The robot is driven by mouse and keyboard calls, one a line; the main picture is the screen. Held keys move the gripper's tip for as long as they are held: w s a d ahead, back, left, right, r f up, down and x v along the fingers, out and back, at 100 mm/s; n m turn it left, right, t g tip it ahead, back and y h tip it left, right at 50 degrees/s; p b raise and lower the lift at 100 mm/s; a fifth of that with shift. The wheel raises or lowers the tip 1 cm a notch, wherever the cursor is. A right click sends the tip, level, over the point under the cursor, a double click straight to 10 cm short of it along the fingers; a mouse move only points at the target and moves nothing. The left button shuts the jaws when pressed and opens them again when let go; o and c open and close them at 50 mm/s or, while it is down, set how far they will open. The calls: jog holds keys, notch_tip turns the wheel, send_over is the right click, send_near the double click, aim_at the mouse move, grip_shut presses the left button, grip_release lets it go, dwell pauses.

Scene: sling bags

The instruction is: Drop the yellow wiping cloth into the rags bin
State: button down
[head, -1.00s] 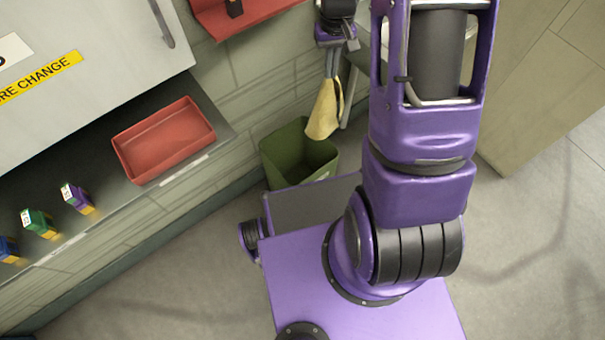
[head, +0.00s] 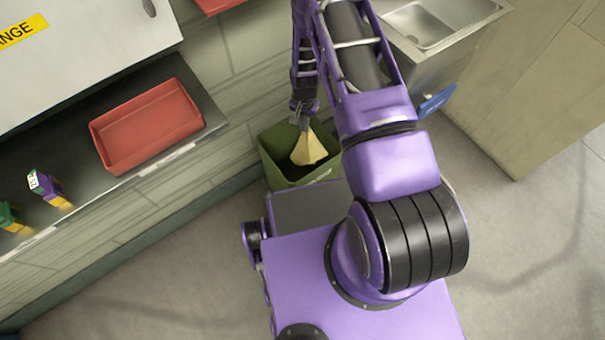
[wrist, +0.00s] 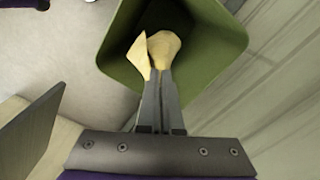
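The yellow wiping cloth (head: 309,149) hangs from my gripper (head: 303,122) over the green bin (head: 268,162) on the floor. In the wrist view the gripper (wrist: 160,78) is shut, its fingers close together on the cloth (wrist: 163,44). The cloth spreads out on both sides of the fingertips. Behind it the bin's dark inside and green wall (wrist: 215,45) show. The cloth appears within the bin's opening. How deep it hangs below the rim I cannot tell. No label is readable on the bin.
A red tray (head: 150,125) and several small coloured boxes (head: 47,188) stand on the dark counter at left. A metal sink (head: 425,22) is at upper right, with a blue item (head: 437,101) by its side. Open floor lies at right.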

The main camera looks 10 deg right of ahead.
notch_tip(320, 180, down, 6)
jog(key=b, duration=0.3)
jog(key=shift+f, duration=0.25)
jog(key=c, duration=1.5)
grip_release()
jog(key=shift+c, duration=0.2)
jog(key=o, duration=0.5)
jog(key=shift+o, duration=0.3)
jog(key=o, duration=1)
jog(key=shift+r, duration=0.15)
